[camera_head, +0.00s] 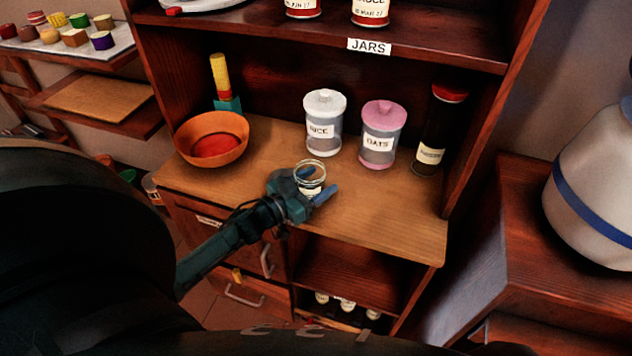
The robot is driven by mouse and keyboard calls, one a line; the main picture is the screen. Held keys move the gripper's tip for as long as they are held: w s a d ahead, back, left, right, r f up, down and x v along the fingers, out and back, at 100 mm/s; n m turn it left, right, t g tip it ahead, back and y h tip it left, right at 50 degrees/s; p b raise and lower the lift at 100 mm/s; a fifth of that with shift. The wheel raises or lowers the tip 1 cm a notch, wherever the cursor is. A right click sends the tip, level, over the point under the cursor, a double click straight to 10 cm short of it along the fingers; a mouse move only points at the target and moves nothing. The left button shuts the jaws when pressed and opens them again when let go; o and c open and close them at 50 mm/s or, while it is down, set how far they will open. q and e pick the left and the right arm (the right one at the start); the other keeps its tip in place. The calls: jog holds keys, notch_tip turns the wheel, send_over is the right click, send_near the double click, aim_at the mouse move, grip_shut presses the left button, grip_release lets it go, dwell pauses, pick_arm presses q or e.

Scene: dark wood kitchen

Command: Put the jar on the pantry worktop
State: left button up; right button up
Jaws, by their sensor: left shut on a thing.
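My left gripper (318,184) comes in from the lower left and is shut on a small clear jar (310,170). The jar has a round rim, and a bit of pale label shows between the blue fingers. The fingers hide much of its body. The jar is over the front middle of the pantry worktop (390,218); I cannot tell whether its base touches the wood. My right gripper is not in view.
Behind stand a white-lidded "RICE" jar (323,124), a pink-lidded "OATS" jar (380,135) and a dark red-lidded jar (439,130). An orange bowl (212,138) sits at left. The worktop's front right is clear. A "JARS" shelf (430,40) is above.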

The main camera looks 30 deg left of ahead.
pick_arm(q)
jog(key=o, duration=1.3)
jog(key=shift+r, duration=0.15)
jog(key=v, duration=1.2)
jog(key=shift+s+d+f+g+y+p, duration=0.25)
jog(key=shift+s+d+f+g, duration=1.05)
jog(key=shift+d, duration=2.05)
jog(key=shift+s+d+f+g+y+p, duration=0.2)
jog(key=shift+s+d+f+g+y, duration=0.5)
jog(key=shift+s+d, duration=1.9)
jog(key=shift+s+d+f+g+h+p, duration=0.15)
jog(key=shift+s+d+f+g, duration=0.9)
jog(key=shift+d, duration=3.05)
